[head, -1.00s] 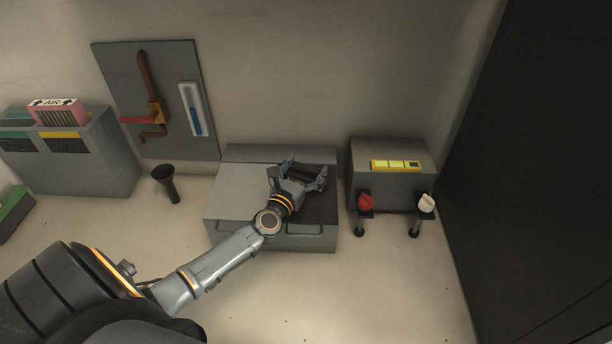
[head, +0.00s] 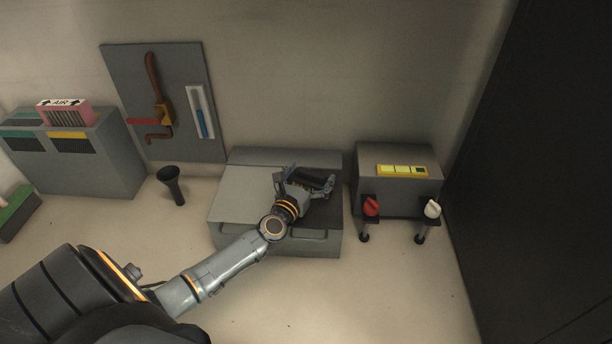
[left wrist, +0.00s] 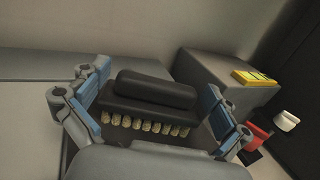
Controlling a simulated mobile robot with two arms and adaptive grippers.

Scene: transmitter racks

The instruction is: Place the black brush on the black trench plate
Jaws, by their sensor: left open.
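The black brush (left wrist: 155,92) has a rounded handle on top and a row of tan bristles. It lies between the two blue-padded fingers of my left gripper (left wrist: 150,110) in the left wrist view. The fingers are open, one at each end of the brush. In the head view the brush (head: 308,176) shows between the fingers of the left gripper (head: 305,182), over the dark right part of the low grey box. That dark top looks like the black trench plate (head: 326,217). I cannot tell whether the brush rests on it. My right gripper is out of view.
A grey box with a yellow strip (head: 401,170), a red knob (head: 371,206) and a white knob (head: 432,209) stands close on the right. A black funnel (head: 172,184) stands left of the low box (head: 235,192). The floor in front is clear.

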